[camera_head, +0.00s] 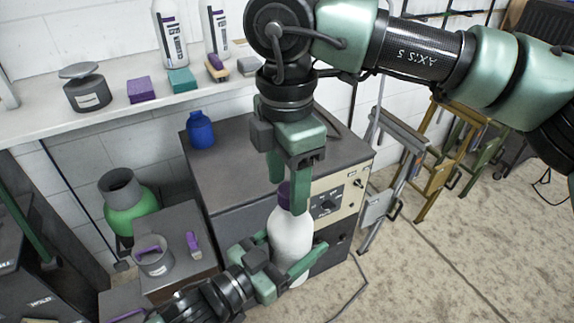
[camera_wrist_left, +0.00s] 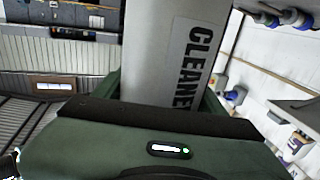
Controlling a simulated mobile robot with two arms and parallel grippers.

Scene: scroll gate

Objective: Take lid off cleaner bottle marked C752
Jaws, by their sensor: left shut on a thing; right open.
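The white cleaner bottle (camera_head: 291,238) with a purple lid (camera_head: 284,194) stands upright in the lower middle of the head view, in front of the grey cabinet. My left gripper (camera_head: 287,272) is shut on its lower body. In the left wrist view the bottle (camera_wrist_left: 165,60) fills the middle, with "CLEANER" on its label; the mark C752 is not readable. My right gripper (camera_head: 288,190) points down from above with its green fingers open around the lid. I cannot tell whether the fingers touch the lid.
Two more white bottles (camera_head: 171,38) stand on the wall shelf (camera_head: 50,125) among sponges and a dark pot. A blue bottle (camera_head: 201,130) stands on the grey cabinet (camera_head: 245,180). A green round vessel (camera_head: 127,208) is at left. The floor (camera_head: 450,265) at right is mostly clear.

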